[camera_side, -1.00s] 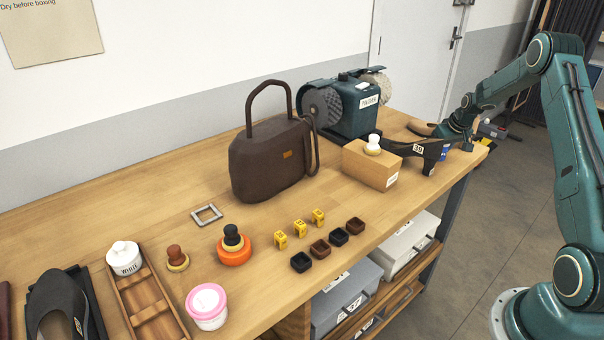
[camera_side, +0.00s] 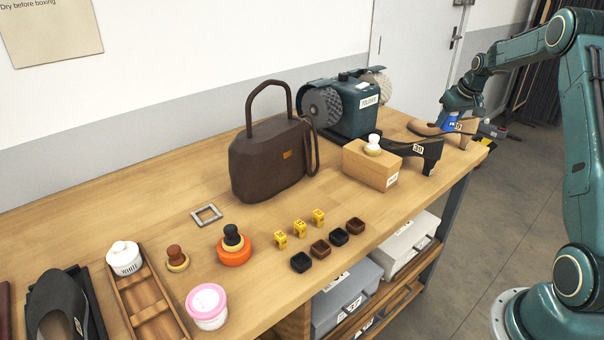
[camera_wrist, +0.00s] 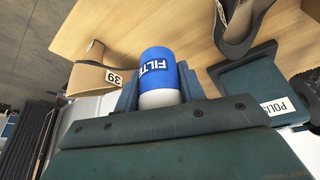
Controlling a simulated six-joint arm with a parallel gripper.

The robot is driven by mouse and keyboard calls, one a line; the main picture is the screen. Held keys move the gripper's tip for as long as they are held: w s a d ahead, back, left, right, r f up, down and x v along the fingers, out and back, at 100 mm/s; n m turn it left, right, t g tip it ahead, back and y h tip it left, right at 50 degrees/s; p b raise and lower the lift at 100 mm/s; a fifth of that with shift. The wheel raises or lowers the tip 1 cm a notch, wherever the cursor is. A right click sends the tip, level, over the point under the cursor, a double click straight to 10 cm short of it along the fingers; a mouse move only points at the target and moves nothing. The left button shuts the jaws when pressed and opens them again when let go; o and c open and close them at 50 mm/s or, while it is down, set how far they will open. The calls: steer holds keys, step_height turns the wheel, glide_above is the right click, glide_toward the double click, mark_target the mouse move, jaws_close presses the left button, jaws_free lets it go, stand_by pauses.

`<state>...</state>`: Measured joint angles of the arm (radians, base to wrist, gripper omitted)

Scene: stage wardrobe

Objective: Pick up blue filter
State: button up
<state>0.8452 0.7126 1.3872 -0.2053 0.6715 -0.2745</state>
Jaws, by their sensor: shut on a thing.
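In the side view, the blue filter (camera_side: 450,125) hangs under my gripper (camera_side: 455,113) at the far right end of the bench. It is held up off the bench top, in front of or above the shoes there; the exact gap is hard to tell.
A black heeled shoe (camera_side: 425,150) and a tan-lined shoe (camera_side: 464,134) stand close by. A brown handbag (camera_side: 268,160) stands mid-bench. The bench's right edge is near.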

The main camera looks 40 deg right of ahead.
step_height(320, 180, up, 10)
steer(key=shift+f, duration=0.25)
steer(key=shift+a, duration=0.1)
stand_by(0.5)
